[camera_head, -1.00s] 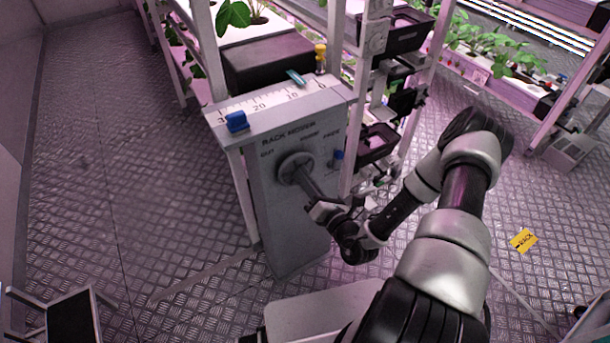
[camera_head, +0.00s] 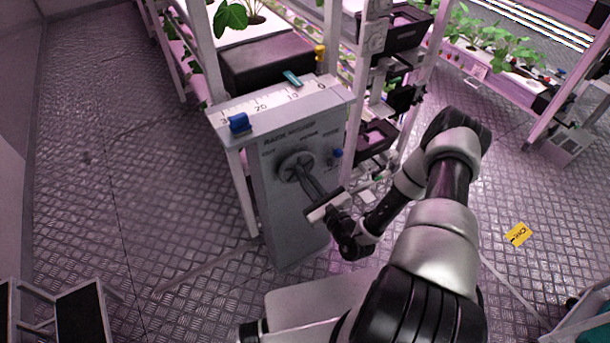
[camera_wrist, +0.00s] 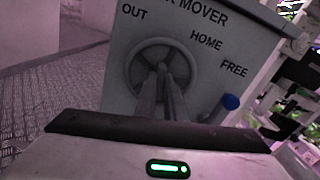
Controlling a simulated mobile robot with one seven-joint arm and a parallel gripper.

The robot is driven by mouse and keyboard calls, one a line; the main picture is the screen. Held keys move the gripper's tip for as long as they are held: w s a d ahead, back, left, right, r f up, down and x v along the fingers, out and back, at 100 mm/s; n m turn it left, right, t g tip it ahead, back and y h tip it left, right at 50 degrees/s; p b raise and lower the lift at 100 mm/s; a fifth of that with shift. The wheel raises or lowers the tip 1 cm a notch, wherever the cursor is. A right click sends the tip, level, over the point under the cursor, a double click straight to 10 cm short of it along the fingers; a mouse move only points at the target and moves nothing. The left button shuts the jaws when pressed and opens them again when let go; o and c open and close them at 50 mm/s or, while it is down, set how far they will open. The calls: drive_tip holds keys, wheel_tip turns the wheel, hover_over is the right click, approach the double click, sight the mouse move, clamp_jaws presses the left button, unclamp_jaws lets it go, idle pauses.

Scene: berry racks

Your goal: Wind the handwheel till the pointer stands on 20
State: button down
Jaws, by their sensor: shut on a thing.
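The grey rack mover cabinet (camera_head: 290,210) carries a round grey handwheel (camera_head: 286,166) on its front; the wheel also shows in the wrist view (camera_wrist: 140,68). My gripper (camera_head: 302,172) is shut on the handwheel near its hub, and its fingers cover part of the wheel. A white scale (camera_head: 270,104) on the cabinet top reads 30, 20, 10 and 0 from left to right. A teal pointer (camera_head: 292,78) sits at the scale's back edge, roughly near 10; its exact reading cannot be told.
A blue block (camera_head: 238,122) sits by the scale's 30 end. A blue knob (camera_head: 337,153) is on the cabinet front, right of the wheel. Plant racks stand behind and right. A yellow card (camera_head: 518,234) lies on the floor.

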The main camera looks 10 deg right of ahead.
drive_tip(key=n+p, duration=0.1)
drive_tip(key=n, duration=0.4)
drive_tip(key=shift+n, duration=0.3)
drive_tip(key=n+p, duration=0.1)
drive_tip(key=n, duration=0.4)
drive_tip(key=shift+n, duration=0.4)
drive_tip(key=c, duration=1.8)
unclamp_jaws()
drive_tip(key=shift+c, duration=0.2)
drive_tip(key=v, duration=1.7)
drive_tip(key=shift+s, duration=0.25)
